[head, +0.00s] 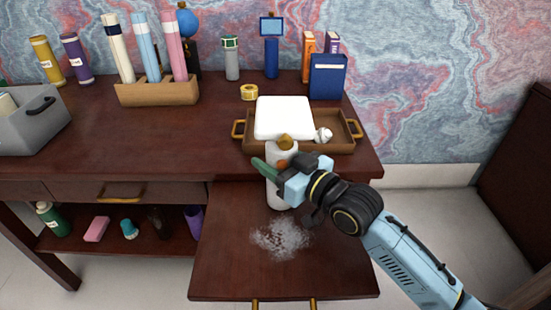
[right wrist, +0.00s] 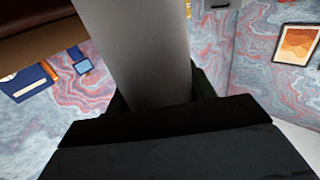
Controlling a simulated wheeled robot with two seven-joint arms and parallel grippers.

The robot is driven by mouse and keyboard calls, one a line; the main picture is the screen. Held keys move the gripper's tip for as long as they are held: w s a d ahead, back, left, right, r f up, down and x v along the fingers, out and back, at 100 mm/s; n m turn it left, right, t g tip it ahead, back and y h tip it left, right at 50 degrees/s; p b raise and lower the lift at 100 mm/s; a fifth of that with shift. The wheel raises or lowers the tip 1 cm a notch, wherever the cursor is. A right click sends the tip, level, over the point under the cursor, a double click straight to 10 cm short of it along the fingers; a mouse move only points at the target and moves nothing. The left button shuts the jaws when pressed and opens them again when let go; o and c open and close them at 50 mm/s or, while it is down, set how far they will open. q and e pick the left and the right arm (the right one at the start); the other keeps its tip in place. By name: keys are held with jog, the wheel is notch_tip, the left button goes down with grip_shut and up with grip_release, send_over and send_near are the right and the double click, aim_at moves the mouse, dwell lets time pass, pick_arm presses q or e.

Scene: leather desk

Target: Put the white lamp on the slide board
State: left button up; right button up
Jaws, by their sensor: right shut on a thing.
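The white lamp (head: 281,192) has a white shade, a gold neck and a white cylindrical body. It looks upright in the head view, in front of the tray. My right gripper (head: 277,169) is shut around its body, which fills the middle of the right wrist view as a grey-white column (right wrist: 140,50). The slide board (head: 225,265) is a dark wooden board pulled out below the desk top. The lamp's lower end shows over the board's rear part; I cannot tell whether it touches. My left gripper is not in view.
White powder (head: 281,239) lies on the slide board just in front of the lamp. A wooden tray (head: 343,147) with gold handles and a small white item (head: 324,135) stands on the desk behind. The board's left and front parts are clear. A grey bin (head: 38,128) stands far left.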

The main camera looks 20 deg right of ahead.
jog(key=o, duration=1.3)
jog(key=shift+f, duration=0.15)
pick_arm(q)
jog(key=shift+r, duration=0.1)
pick_arm(e)
jog(key=shift+r, duration=0.25)
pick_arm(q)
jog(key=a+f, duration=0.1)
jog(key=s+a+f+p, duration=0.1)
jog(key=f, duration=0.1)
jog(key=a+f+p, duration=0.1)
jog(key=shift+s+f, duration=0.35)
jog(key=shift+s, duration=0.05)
pick_arm(e)
jog(key=v, duration=1.2)
